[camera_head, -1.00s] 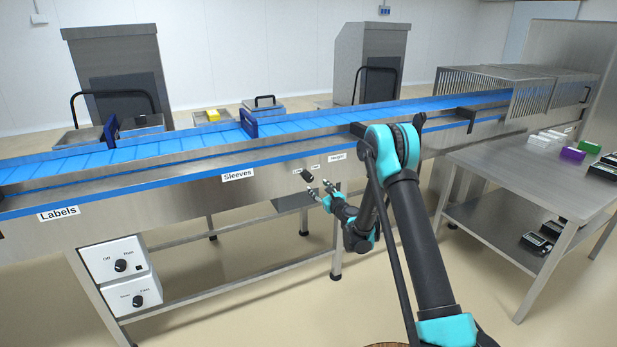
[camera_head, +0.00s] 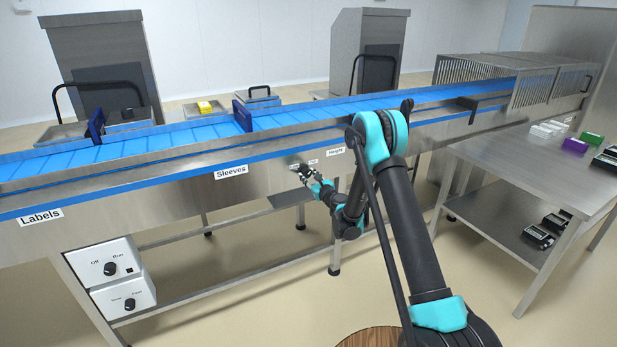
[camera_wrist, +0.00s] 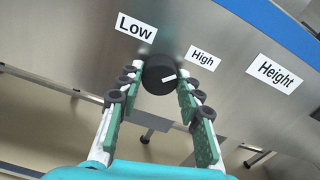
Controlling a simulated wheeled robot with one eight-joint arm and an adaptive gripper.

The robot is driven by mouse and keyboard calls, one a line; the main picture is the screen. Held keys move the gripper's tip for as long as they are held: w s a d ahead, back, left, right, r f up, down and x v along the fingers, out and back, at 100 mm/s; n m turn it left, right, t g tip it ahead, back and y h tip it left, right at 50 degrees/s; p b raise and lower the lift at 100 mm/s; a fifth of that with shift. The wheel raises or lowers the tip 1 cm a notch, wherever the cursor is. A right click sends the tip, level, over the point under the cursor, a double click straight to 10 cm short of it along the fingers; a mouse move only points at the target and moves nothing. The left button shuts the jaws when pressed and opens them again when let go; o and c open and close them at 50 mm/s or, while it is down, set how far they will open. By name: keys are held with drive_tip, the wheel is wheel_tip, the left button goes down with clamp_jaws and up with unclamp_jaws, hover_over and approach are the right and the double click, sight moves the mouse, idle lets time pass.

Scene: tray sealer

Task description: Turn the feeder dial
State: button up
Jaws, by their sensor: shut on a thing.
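A round black dial (camera_wrist: 158,75) with a white pointer mark sits on the steel side of the conveyor (camera_head: 262,183). Its labels read "Low" (camera_wrist: 136,27) and "High" (camera_wrist: 203,59), with "Height" (camera_wrist: 276,72) to the right. The pointer mark points right, below the "High" label. My gripper (camera_wrist: 157,82) is shut on this dial, one finger at each side. In the head view, my gripper (camera_head: 302,169) mostly covers the dial. Two other black dials, an Off/Run dial (camera_head: 110,269) and a lower dial (camera_head: 130,304), sit on white boxes at lower left.
The blue belt (camera_head: 190,135) runs above the panel. A "Sleeves" label (camera_head: 231,172) is left of my gripper. A steel table (camera_head: 540,165) with small boxes stands at right. A round wooden top (camera_head: 372,339) shows at the bottom edge. Floor between is open.

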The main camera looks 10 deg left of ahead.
drive_tip(key=c, duration=0.4)
drive_tip(key=shift+n, duration=0.4)
drive_tip(key=n, duration=0.3)
drive_tip(key=shift+n, duration=0.3)
drive_tip(key=n, duration=0.4)
drive_tip(key=shift+n, duration=0.3)
drive_tip(key=n, duration=0.4)
drive_tip(key=shift+s+f+n, duration=0.1)
drive_tip(key=shift+n, duration=2.4)
